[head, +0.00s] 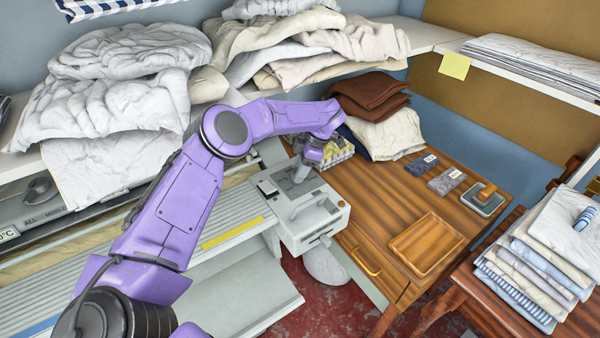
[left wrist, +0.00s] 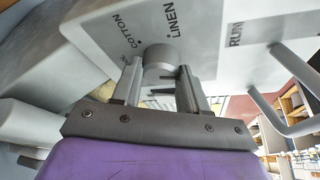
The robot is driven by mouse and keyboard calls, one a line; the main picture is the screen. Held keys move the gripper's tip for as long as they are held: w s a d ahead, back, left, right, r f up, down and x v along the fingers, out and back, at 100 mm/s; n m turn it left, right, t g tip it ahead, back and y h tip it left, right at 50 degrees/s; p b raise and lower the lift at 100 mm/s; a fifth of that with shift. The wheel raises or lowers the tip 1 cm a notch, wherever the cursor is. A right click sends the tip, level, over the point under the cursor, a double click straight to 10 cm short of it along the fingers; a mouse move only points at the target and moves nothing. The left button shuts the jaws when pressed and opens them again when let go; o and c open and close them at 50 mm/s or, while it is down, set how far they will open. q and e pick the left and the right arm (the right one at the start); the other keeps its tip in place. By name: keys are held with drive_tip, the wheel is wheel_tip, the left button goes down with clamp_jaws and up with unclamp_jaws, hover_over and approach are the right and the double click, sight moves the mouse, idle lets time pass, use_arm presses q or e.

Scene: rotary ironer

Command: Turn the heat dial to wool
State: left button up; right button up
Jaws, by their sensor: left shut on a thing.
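The heat dial (left wrist: 159,57) is a grey round knob on the pale grey control box (left wrist: 215,40) in the left wrist view. COTTON and LINEN are printed around it, and another label at its left is partly hidden by a finger. My left gripper (left wrist: 160,78) is shut on the dial, with a finger on either side. Where the dial points is hard to tell. In the head view, my left gripper (head: 298,178) reaches down to the ironer's control box (head: 312,218), and the dial is hidden there. My right gripper is not in view.
A grey bent lever (left wrist: 290,90) stands out beside a RUN label, right of the dial. The wooden table (head: 375,215) with a wooden tray (head: 425,244) lies right of the box. Folded laundry (head: 110,90) fills the shelf behind my arm.

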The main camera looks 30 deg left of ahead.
use_arm(q)
drive_tip(key=shift+a+f+n+g+h+b, duration=0.1)
drive_tip(key=shift+n+g+h+b, duration=0.25)
drive_tip(key=shift+n, duration=0.75)
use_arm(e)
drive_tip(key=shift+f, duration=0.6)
use_arm(q)
drive_tip(key=o, duration=1.1)
drive_tip(key=shift+c, duration=0.2)
